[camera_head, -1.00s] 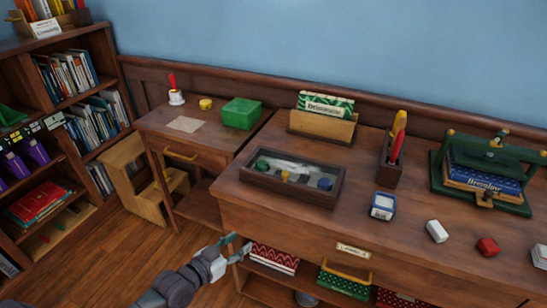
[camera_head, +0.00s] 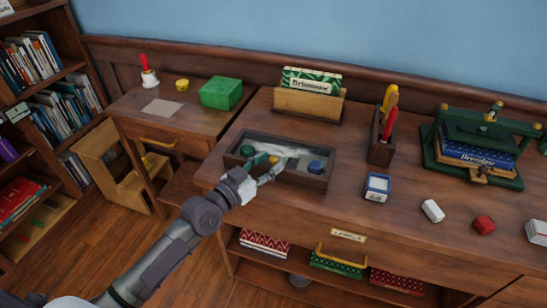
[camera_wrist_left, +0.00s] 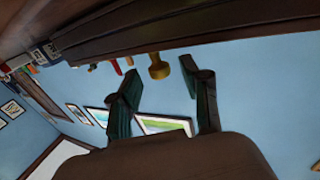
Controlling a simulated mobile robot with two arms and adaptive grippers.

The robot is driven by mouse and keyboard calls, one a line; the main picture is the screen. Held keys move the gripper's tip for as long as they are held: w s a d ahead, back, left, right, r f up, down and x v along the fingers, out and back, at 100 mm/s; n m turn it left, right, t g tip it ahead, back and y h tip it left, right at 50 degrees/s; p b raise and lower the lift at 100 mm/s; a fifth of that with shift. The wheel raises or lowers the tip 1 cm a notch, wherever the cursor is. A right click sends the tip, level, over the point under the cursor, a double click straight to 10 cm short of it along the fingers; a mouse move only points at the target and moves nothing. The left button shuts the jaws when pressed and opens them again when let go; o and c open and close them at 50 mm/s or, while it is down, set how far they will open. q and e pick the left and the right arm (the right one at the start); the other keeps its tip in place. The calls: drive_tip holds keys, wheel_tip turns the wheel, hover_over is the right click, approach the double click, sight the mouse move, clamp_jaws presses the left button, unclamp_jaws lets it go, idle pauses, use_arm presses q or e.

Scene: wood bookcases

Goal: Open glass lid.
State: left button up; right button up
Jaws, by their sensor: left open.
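A shallow dark wooden box (camera_head: 310,181) with a glass top (camera_head: 292,151) lies on the desk in the head view. The glass looks closed, with small blue, green and yellow items showing under it. My left gripper (camera_head: 270,177) is at the front edge of the box, with its fingers reaching over the rim near the middle. It is open and empty, and I cannot tell whether it touches the lid. In the left wrist view my two dark fingers (camera_wrist_left: 163,95) stand apart, with a dark wooden band along the top. My right gripper is out of view.
A card holder (camera_head: 310,103), a pen holder (camera_head: 382,147) and a green press with a blue book (camera_head: 475,152) stand behind and right of the box. A small blue-and-white box (camera_head: 377,187) lies to its right. A bookcase (camera_head: 48,130) is at the left.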

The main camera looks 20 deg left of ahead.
sight(280, 151)
use_arm(q)
drive_tip(key=shift+x, duration=1.15)
clamp_jaws()
